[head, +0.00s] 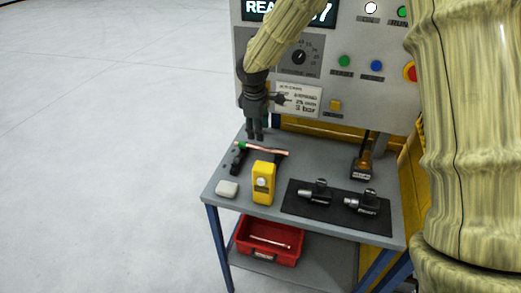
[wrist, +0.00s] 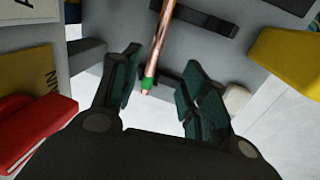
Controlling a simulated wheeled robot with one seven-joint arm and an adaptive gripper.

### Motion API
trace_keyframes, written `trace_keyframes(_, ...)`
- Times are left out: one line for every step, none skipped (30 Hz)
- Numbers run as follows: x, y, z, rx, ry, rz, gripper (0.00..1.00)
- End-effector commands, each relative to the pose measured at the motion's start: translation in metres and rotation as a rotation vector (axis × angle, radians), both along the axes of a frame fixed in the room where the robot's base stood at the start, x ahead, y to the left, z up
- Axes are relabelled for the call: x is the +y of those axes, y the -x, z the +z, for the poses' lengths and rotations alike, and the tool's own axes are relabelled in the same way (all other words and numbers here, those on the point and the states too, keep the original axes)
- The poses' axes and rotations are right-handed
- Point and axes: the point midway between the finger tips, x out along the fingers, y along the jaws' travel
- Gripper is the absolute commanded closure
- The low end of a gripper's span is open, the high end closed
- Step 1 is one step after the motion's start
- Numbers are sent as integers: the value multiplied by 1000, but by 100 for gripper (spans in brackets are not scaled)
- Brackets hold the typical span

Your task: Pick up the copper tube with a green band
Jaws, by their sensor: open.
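The copper tube (head: 267,150) lies across a dark rest on the table, with its green band (head: 242,145) at the left end. In the wrist view the tube (wrist: 158,45) runs down from the top edge, and the green band (wrist: 147,84) is at its near end. My gripper (head: 254,136) hangs above the banded end of the tube, fingers pointing down. In the wrist view my gripper (wrist: 160,95) is open, with the banded end showing between its two fingers. I see no contact between the fingers and the tube.
A yellow device (head: 263,183) and a white block (head: 227,189) stand in front of the tube. A black mat (head: 291,205) with two dark fittings lies to the right. A control panel (head: 325,75) rises behind the table. A red bin (head: 268,256) sits on the lower shelf.

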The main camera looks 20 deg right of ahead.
Motion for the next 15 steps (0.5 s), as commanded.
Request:
trace_keyframes(0,-1,-4,2,0,1,56)
trace_keyframes(0,-2,-7,2,0,2,56)
trace_keyframes(0,-2,-12,3,1,3,56)
trace_keyframes(0,-3,-17,3,1,4,56)
trace_keyframes(0,-4,-20,3,0,5,56)
trace_keyframes(0,-5,-25,2,1,6,56)
trace_keyframes(0,-6,-29,3,1,6,56)
trace_keyframes(0,-7,-32,3,1,6,56)
trace_keyframes(-1,-7,-36,2,1,5,56)
trace_keyframes(-1,-8,-38,1,0,5,56)
trace_keyframes(-1,-8,-41,1,0,5,56)
trace_keyframes(-1,-8,-43,1,0,5,56)
trace_keyframes(-2,-9,-45,1,0,5,56)
trace_keyframes(-2,-9,-46,1,0,6,56)
trace_keyframes(-2,-9,-47,1,1,6,56)
